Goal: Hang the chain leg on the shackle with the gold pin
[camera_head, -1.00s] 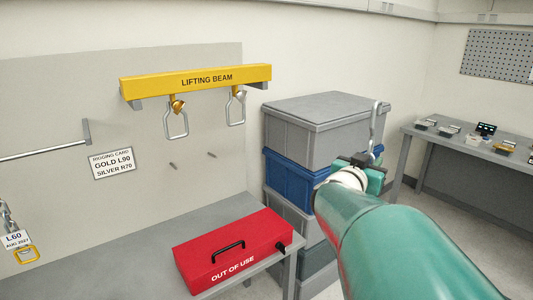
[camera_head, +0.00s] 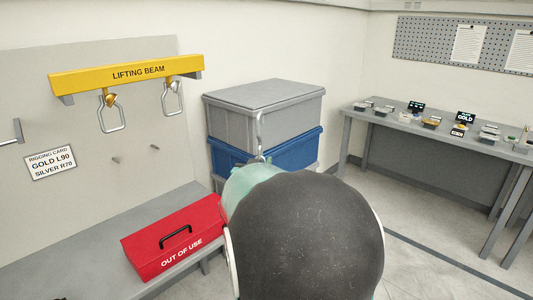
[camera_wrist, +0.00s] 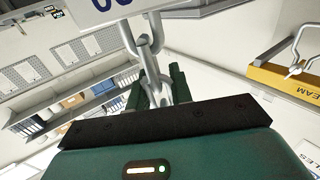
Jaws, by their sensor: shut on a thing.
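My gripper (camera_wrist: 159,86) is shut on a link of the steel chain leg (camera_wrist: 157,32). A white tag (camera_wrist: 100,8) with partly cut-off, upside-down print shows at the top of the wrist view. In the head view, a slim grey metal piece (camera_head: 260,130), likely the chain leg's upper end, rises above my arm; my arm hides the fingers. The shackle with the gold pin (camera_head: 101,118) hangs open-looped under the left part of the yellow lifting beam (camera_head: 125,74). Another shackle (camera_head: 164,100) hangs to its right. My gripper is right of both shackles, apart from them.
The rigging card (camera_head: 50,162) reads GOLD L90, SILVER R70. A red OUT OF USE case (camera_head: 175,235) lies on the bench below the beam. Stacked crates (camera_head: 265,110) stand behind my gripper. A table (camera_head: 440,134) with small items stands at the right.

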